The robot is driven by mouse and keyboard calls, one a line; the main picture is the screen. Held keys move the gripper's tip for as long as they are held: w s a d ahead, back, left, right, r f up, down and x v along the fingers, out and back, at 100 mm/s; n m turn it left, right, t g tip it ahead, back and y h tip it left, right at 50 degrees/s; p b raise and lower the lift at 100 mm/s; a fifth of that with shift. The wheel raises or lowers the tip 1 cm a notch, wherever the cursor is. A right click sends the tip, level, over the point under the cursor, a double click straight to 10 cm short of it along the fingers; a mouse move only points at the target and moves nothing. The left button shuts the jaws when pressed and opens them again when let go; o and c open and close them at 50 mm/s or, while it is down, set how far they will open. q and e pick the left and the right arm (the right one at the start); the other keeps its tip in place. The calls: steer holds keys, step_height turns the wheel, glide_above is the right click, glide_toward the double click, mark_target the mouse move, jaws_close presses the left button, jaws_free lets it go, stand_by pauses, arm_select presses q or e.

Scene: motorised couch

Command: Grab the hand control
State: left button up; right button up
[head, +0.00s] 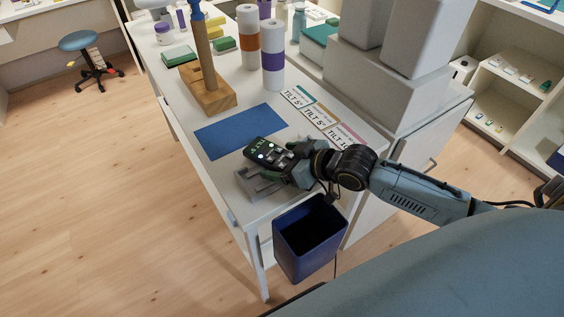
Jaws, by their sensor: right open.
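The hand control (266,151), dark with a lit green display and pale buttons, sits tilted above a grey holder (257,186) at the front corner of the white table. My right gripper (285,166) comes in from the right. It is open, with its fingers at the right end of the hand control. The gripper and wrist hide part of that end, and I cannot tell whether the fingers touch it. My left gripper is not in view.
A blue mat (240,131) lies behind the hand control on the table (179,119). A dark blue bin (308,240) is below the front edge. A large blue-grey surface (470,270) fills the lower right.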

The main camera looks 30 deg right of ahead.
steer(key=c, duration=1.2)
steer(key=shift+r, duration=0.15)
